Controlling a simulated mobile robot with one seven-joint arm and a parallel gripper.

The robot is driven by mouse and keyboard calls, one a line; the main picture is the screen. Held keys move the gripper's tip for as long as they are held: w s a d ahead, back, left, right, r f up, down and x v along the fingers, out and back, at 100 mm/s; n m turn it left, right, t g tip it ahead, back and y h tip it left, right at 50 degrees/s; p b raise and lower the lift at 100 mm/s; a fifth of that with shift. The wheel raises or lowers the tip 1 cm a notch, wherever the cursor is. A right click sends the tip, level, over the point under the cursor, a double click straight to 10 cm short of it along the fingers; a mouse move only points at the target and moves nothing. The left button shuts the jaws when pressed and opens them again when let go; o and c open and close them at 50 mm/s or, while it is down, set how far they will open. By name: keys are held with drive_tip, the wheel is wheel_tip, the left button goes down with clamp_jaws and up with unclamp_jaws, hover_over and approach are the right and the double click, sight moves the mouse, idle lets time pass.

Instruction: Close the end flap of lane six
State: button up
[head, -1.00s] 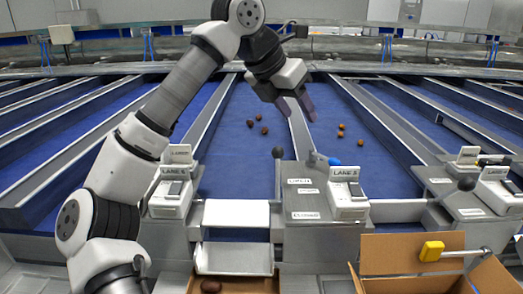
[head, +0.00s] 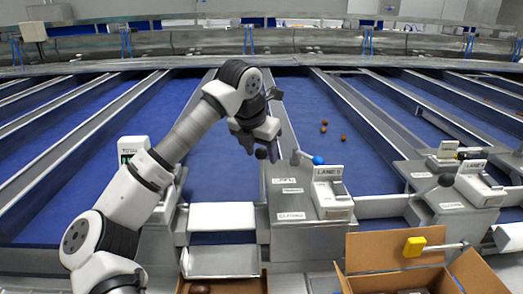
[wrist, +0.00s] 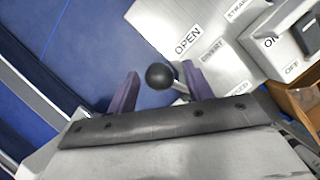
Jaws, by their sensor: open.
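My gripper (head: 265,147) is low over the near end of the middle blue lane. In the wrist view its two purple fingers (wrist: 160,90) are apart, with the lever's black ball knob (wrist: 158,76) between them; I cannot tell whether they touch it. The knob also shows in the head view (head: 262,153). The lever stands beside a grey plate (wrist: 205,45) marked OPEN, with other labels partly covered. A white flap (head: 222,216) lies across this lane's end, above a grey chute (head: 221,262). The lane numbers are hard to read.
A cardboard box (head: 390,250) with a yellow-ended bar (head: 414,246) is at the lower right.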

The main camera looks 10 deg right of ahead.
drive_tip(key=shift+x, duration=0.75)
clamp_jaws()
